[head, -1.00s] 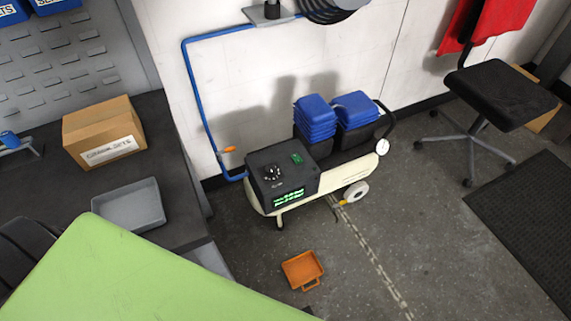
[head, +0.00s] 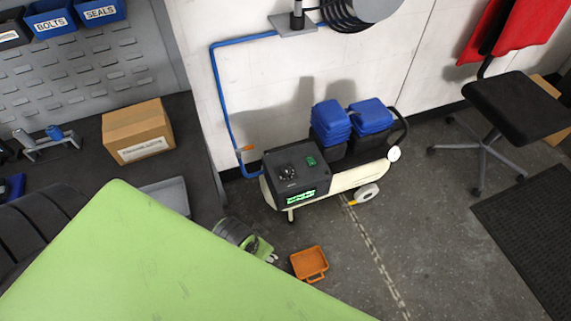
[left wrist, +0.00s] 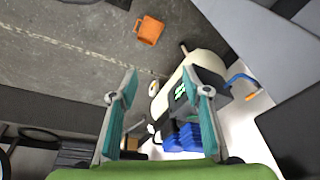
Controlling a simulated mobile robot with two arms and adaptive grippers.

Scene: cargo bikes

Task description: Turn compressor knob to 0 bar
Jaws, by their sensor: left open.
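The compressor (head: 340,180) stands on the floor by the wall, cream tank below a dark control box (head: 297,180). The black knob (head: 287,173) is on top of the box, beside a green switch (head: 311,161) and above a lit green display (head: 300,197). I cannot read the knob's setting. My left gripper (head: 271,257) shows below the compressor in the head view, apart from the knob. In the left wrist view its two teal fingers (left wrist: 161,72) are open and empty, with the compressor (left wrist: 203,68) beyond them. My right gripper is in neither view.
An orange tray (head: 309,264) lies on the floor in front of the compressor. A blue hose (head: 218,100) runs down the wall. A workbench with a cardboard box (head: 138,132) is at left. A black chair (head: 505,105) stands at right. Open floor lies between.

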